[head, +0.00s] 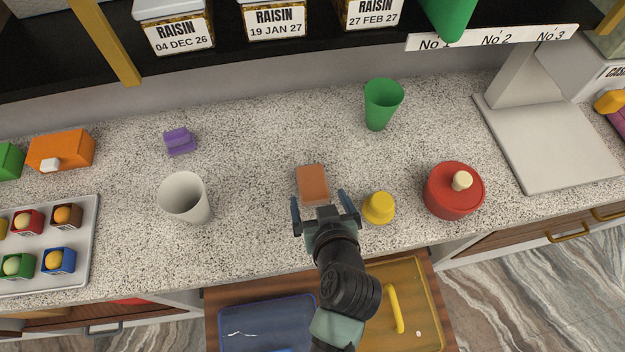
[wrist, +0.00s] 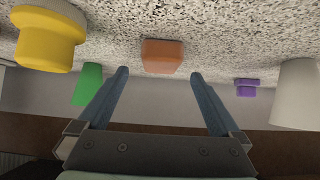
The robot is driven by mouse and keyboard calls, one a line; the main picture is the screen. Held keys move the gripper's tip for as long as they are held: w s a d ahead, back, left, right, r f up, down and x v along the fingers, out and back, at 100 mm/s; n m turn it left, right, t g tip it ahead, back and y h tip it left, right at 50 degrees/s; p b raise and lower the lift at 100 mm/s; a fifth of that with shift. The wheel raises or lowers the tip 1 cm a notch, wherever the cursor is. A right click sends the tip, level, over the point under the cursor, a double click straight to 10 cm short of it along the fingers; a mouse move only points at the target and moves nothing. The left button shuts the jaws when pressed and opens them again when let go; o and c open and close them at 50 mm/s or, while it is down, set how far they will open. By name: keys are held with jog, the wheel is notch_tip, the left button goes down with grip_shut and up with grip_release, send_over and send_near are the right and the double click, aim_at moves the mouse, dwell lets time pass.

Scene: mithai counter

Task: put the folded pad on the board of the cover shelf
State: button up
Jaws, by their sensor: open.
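A small orange-brown block (head: 312,184), which looks like the folded pad, lies flat on the speckled counter. It also shows in the wrist view (wrist: 162,56), centred beyond my fingertips. My gripper (head: 322,204) is open and empty, its fingers spread at the near side of the pad. The wrist view shows nothing between the fingers (wrist: 160,80). A dark shelf board (head: 330,45) runs along the back above the counter, with a strip marked No 1, No 2 and No 3. I cannot tell whether it is the cover shelf.
A yellow knobbed piece (head: 379,208) and a red lidded pot (head: 454,191) stand right of the pad. A green cup (head: 382,104) is behind, a white cup (head: 185,198) and a purple piece (head: 179,141) left. Raisin boxes (head: 276,20) stand on the shelf. An open drawer (head: 335,275) is in front.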

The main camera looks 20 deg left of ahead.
aim_at(313, 183)
jog(key=shift+x, duration=1.1)
jog(key=shift+w+a+f+p, duration=0.15)
jog(key=shift+w+a+p, duration=0.15)
jog(key=shift+w+a, duration=0.15)
jog(key=shift+p+x, duration=0.35)
jog(key=shift+x, duration=1.65)
jog(key=shift+w, duration=0.1)
jog(key=shift+c, duration=0.3)
